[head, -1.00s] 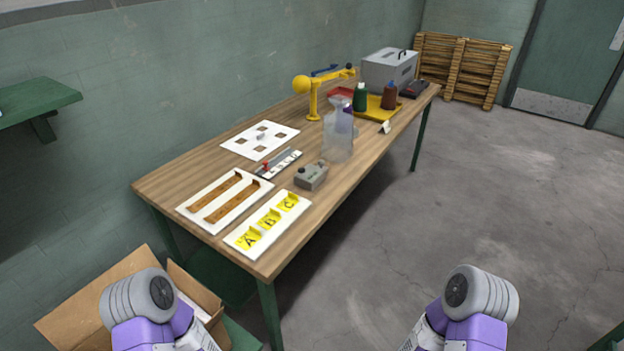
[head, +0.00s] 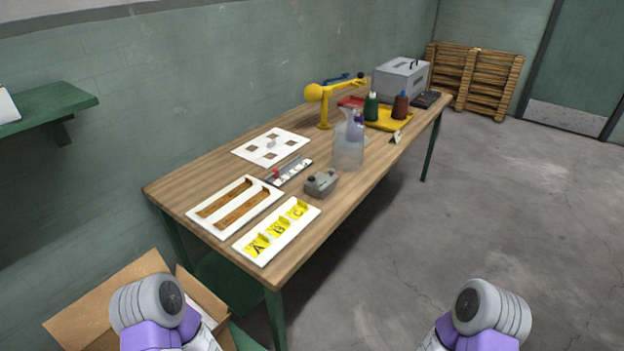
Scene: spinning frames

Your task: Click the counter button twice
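A small grey box with a black knob on top (head: 321,184), which looks like the counter, sits on the wooden table near its right front edge. It stands just behind the white board marked A, B and C. Its display, if any, is too small to read. My two arms show only as grey and purple links at the bottom left and bottom right, well short of the table. Both grippers are out of the picture. Nothing touches the grey box.
A clear bottle-like container (head: 348,150) stands just behind the grey box. The A-B-C board (head: 264,250) and a two-slot white board (head: 212,228) lie at the table's near end. An open cardboard box (head: 90,312) is at the lower left. Floor right of the table is clear.

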